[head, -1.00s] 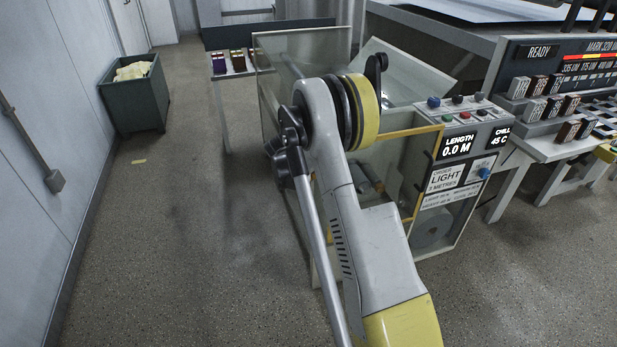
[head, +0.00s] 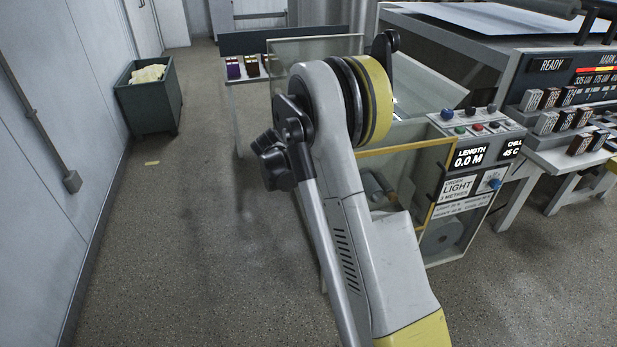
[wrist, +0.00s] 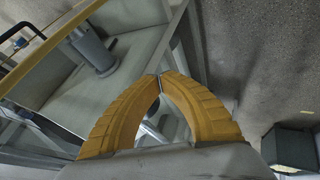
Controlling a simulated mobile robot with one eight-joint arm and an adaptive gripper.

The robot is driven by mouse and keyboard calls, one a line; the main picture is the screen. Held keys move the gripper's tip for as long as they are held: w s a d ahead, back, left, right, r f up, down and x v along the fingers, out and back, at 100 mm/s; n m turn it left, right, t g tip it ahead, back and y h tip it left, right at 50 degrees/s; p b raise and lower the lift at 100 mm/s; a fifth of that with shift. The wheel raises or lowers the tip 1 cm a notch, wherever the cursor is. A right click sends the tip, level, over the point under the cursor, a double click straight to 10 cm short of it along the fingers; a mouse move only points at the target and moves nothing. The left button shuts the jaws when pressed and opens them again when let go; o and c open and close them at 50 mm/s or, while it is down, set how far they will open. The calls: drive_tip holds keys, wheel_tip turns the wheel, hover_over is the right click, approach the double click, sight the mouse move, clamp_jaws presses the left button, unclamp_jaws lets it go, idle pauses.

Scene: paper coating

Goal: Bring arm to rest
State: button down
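My gripper (wrist: 159,80) shows in the wrist view. Its two yellow ribbed fingers curve inward and their tips meet, with nothing held between them. My arm is bent and fills the middle of the head view, in front of the coating machine (head: 458,215). The gripper itself is hidden in the head view. In the wrist view, a yellow-edged machine frame and a grey cylinder (wrist: 95,52) lie beyond the fingers at left. I cannot tell the gap between them and the fingers.
A green bin (head: 148,105) with pale crumpled material stands by the left wall. A control console (head: 560,75) reading READY and racks of small blocks (head: 565,100) are at right. A low table (head: 243,78) with small blocks stands behind the arm.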

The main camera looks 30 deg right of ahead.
drive_tip(key=s+a+r+n+t+y, duration=0.2)
drive_tip(key=s+a+r+y, duration=0.1)
drive_tip(key=s+a+r, duration=1.05)
drive_tip(key=s+a+r+n+t+y, duration=0.1)
drive_tip(key=s+a+y, duration=0.1)
drive_tip(key=s+a, duration=0.4)
drive_tip(key=s+a+r+n+t+y, duration=0.1)
drive_tip(key=s+a+r+y, duration=0.1)
drive_tip(key=s+a, duration=0.4)
drive_tip(key=s, duration=0.4)
drive_tip(key=shift+s+a+r+n+t, duration=0.2)
drive_tip(key=shift+s+n+t, duration=0.1)
drive_tip(key=shift+s+n, duration=0.1)
